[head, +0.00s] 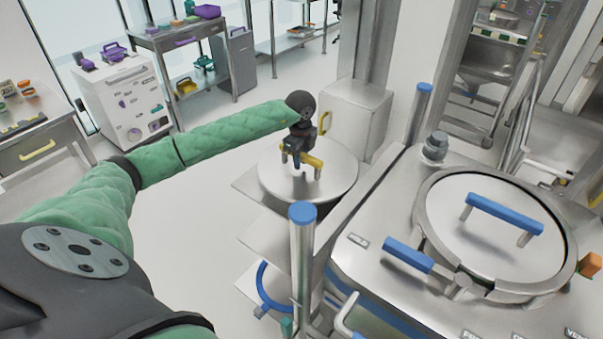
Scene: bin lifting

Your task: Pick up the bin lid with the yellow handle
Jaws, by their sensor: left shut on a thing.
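The round steel bin lid (340,182) with the yellow handle (314,160) is in the middle of the head view, above a steel shelf stand. My left gripper (299,160) reaches in from the left in its green sleeve and is shut on the yellow handle from above. The gripper hides part of the handle. I cannot tell whether the lid rests on the stand or is lifted. My right gripper is not in the head view.
A steel vessel with a round lid and blue handle (505,213) stands at right. A blue-capped post (302,214) rises in front of the lid. A white cabinet (125,95) and a grey table (180,38) are at back left. Open floor lies left of the stand.

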